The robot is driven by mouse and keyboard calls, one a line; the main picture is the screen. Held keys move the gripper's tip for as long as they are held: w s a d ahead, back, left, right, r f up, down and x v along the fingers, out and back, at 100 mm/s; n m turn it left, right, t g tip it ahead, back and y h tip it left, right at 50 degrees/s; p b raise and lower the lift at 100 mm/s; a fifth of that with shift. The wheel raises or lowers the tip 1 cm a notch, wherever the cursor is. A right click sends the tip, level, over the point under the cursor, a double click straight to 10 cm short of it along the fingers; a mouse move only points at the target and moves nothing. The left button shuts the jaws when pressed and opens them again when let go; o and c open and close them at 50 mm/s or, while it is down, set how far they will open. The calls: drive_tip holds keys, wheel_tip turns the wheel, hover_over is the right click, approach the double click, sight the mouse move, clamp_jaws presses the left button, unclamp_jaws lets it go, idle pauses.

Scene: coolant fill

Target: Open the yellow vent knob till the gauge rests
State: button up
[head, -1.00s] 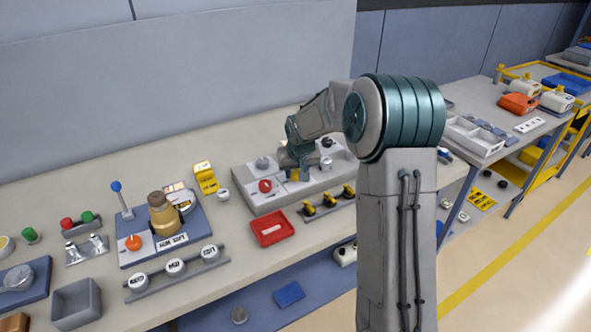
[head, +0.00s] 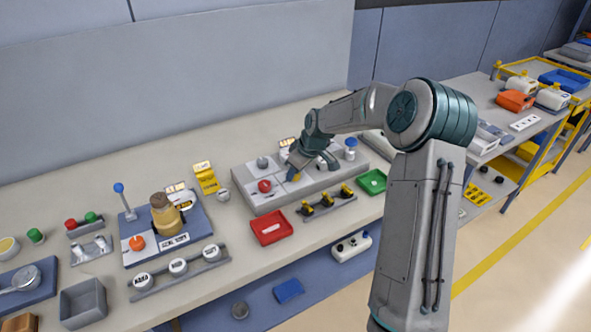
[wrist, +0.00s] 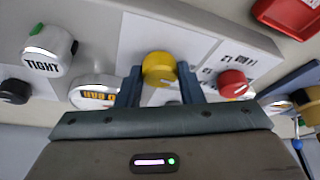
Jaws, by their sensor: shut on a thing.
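The yellow vent knob (wrist: 159,68) stands on the grey panel (wrist: 262,60), with a white card beneath it. My gripper (wrist: 160,82) has its two fingers on either side of the knob and is shut on it. In the head view my gripper (head: 298,166) reaches down onto the panel and mostly hides the knob.
A red knob (wrist: 231,83) stands close right of my gripper in the wrist view. A white cap (wrist: 48,50) marked "TIGHT" stands at the left. Red tray (head: 271,228) and green tray (head: 372,181) lie before the panel.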

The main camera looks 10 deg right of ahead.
idle(0.3)
drive_tip(key=o, duration=1)
drive_tip(key=b+v, duration=0.1)
drive_tip(key=v, duration=1.3)
drive_tip(key=shift+b, duration=0.3)
